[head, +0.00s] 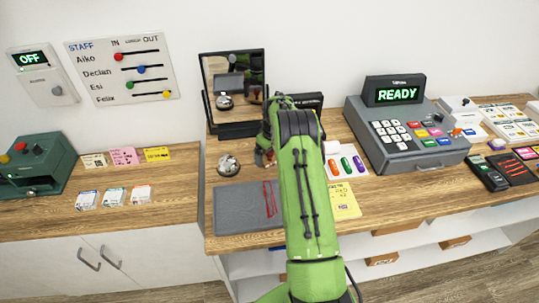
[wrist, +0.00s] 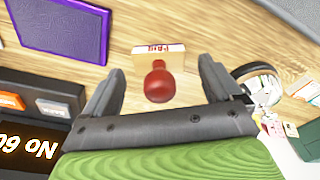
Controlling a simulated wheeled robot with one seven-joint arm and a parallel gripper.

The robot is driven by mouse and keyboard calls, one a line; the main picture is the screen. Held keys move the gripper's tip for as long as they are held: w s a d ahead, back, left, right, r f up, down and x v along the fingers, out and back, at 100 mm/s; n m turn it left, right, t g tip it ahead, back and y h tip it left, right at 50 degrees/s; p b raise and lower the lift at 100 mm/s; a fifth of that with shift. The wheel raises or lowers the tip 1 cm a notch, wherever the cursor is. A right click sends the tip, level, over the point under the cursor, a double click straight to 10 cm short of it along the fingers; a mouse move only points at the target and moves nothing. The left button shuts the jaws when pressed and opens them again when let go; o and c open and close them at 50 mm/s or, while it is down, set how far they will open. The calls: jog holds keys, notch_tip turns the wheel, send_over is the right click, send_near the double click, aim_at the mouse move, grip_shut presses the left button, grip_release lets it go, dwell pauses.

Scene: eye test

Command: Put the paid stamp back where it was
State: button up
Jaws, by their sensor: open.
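The paid stamp (wrist: 158,82) shows in the wrist view, with a round red knob and a pale wooden block lettered PAID in red. It appears to stand on the wooden desk. My gripper (wrist: 161,66) is open, with one finger to each side of the stamp and a gap between each finger and the knob. In the head view my green arm reaches over the desk and hides most of the gripper. A small reddish patch beside the arm may be the stamp, but I cannot tell.
A chrome bell (head: 228,165) stands left of my arm, above a grey mat (head: 232,212). A mirror (head: 235,88) stands behind. Coloured markers (head: 346,165) and a cash register (head: 405,135) are to the right. The wrist view shows a purple-framed pad (wrist: 98,38).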

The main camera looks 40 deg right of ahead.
aim_at(271, 154)
notch_tip(271, 154, up, 13)
jog(key=s, duration=0.1)
jog(key=s+a+r+t, duration=0.1)
jog(key=s+a+r, duration=0.3)
jog(key=a+r, duration=0.25)
jog(key=s+a+r, duration=0.4)
jog(key=a+r, duration=0.2)
jog(key=r, duration=0.1)
jog(key=s+a+r+t, duration=0.2)
jog(key=s+a+r, duration=0.2)
jog(key=s+a, duration=0.55)
jog(key=s+a+f, duration=0.1)
jog(key=s, duration=0.6)
jog(key=s+a+f+m+t, duration=0.1)
jog(key=s+f, duration=0.1)
jog(key=s, duration=0.5)
jog(key=shift+s+a+f, duration=0.3)
jog(key=shift+s+a, duration=0.05)
jog(key=shift+s, duration=0.05)
jog(key=shift+d, duration=0.1)
